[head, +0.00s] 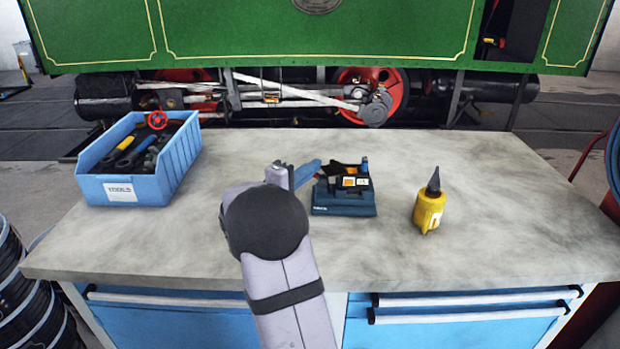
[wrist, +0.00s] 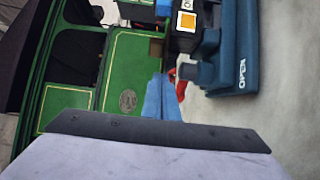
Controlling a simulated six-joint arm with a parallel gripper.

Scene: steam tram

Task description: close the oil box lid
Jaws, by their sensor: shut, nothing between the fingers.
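The dark blue oil box (head: 343,207) stands on the workbench just right of my gripper in the head view. Dark parts with orange and white labels rise from its top. In the wrist view the blue oil box (wrist: 238,50) is at upper right, with OPEN lettered on its side. Which part is the lid, and how far it stands open, I cannot tell. My gripper (head: 314,166) has its blue fingers together, with nothing between them. They point at the box's left side, close by; contact is unclear. The fingers (wrist: 161,98) also show mid-frame in the wrist view.
A blue tool crate (head: 128,190) full of tools stands at the bench's left. A yellow oil can (head: 428,212) with a dark spout stands right of the oil box. The grey bench top (head: 520,220) is otherwise mostly clear. The green tram (head: 400,35) is behind the bench.

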